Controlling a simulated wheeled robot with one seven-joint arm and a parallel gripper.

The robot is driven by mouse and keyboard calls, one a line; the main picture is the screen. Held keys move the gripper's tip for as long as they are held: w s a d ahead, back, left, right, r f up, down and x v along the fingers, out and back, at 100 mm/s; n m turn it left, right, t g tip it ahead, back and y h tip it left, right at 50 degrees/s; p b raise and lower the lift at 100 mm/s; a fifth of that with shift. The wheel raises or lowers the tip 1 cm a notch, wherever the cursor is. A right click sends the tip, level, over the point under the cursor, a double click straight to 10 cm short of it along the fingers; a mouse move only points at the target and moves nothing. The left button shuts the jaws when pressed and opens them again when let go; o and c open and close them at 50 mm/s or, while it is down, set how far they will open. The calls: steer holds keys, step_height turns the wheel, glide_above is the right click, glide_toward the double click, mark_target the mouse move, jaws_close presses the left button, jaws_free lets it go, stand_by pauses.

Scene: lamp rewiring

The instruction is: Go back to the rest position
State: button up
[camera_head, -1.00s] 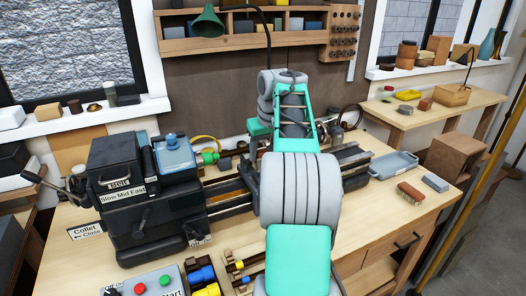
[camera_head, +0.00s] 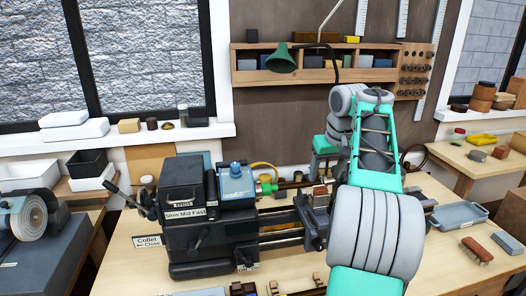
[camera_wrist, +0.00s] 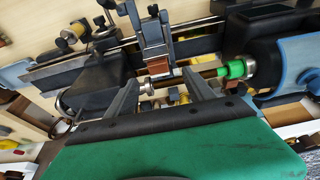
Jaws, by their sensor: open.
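Beyond the fingertips lie a silver knob-like piece and a brass-coloured rod that runs into a green collar (camera_wrist: 235,69) at the lathe's spindle. I cannot tell whether the fingers touch anything. In the head view the black lathe (camera_head: 188,215) stands on the bench with a blue-topped box (camera_head: 237,185). My own arm stretches over the right part of the lathe and hides the gripper there.
A green lamp shade (camera_head: 281,60) hangs before the wall shelf (camera_head: 300,75). A grey-blue tray (camera_head: 459,216) and a brush (camera_head: 477,250) lie right of my arm. A grinder wheel (camera_head: 25,217) stands at the left.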

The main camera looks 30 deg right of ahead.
steer(key=s+a+f+n+t+y, duration=0.1)
steer(key=s+a+f+n, duration=0.1)
steer(key=a, duration=2.2)
steer(key=s+a+f+n, duration=0.1)
steer(key=s+a+f, duration=0.9)
steer(key=s+f, duration=0.1)
steer(key=shift+s+a+f+b, duration=0.2)
steer(key=shift+s+a+b, duration=0.15)
steer(key=shift+s, duration=0.3)
